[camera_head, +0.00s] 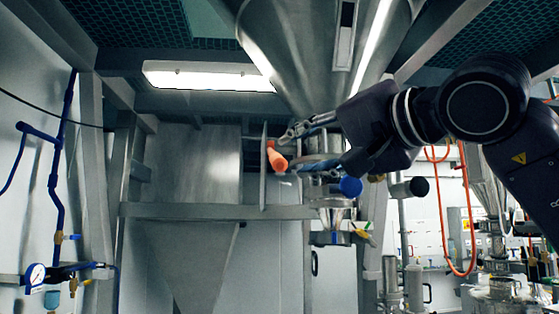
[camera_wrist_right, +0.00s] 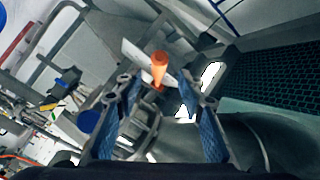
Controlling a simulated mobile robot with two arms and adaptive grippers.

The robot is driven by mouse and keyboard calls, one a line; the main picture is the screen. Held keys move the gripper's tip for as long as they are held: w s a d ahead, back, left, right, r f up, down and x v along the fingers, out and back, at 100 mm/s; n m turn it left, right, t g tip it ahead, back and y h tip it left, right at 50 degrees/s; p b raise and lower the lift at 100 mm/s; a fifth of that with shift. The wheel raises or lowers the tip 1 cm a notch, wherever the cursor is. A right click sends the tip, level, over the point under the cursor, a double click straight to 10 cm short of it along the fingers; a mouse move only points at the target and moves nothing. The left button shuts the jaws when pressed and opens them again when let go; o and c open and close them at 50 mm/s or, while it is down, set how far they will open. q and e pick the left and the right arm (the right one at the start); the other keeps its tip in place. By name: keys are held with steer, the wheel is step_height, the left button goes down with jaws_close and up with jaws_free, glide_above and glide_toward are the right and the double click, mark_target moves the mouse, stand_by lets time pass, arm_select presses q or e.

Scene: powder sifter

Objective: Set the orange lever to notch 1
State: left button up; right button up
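The orange lever (camera_head: 277,158) is a short tapered handle beside a thin upright metal plate (camera_head: 263,185), below the large steel hopper. My right gripper (camera_head: 290,153) reaches in from the right, with its fingers close to the lever. In the right wrist view the orange lever (camera_wrist_right: 158,68) shows beyond the fingertips, roughly midway between them. There the right gripper (camera_wrist_right: 165,100) is open, its blue-padded fingers wide apart with nothing held. I cannot tell whether a finger touches the lever. No notch numbers are readable. My left gripper is out of view.
The steel hopper (camera_head: 300,50) hangs above. A blue round end (camera_head: 350,186) and a dark cylinder end (camera_head: 419,186) sit just below my right arm. A horizontal metal beam (camera_head: 190,210) crosses below the lever. Blue piping with a gauge (camera_head: 36,274) is at far left.

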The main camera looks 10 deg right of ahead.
mark_target(283, 159)
steer(key=p+x, duration=0.1)
steer(key=x, duration=0.2)
steer(key=p+x, duration=0.2)
steer(key=x, duration=0.1)
steer(key=shift+w+r, duration=0.25)
steer(key=shift+w, duration=0.15)
steer(key=shift+w+a+f+p, duration=0.1)
steer(key=shift+w+a+p, duration=0.15)
steer(key=shift+w+p, duration=0.25)
jaws_close()
steer(key=shift+f, duration=0.1)
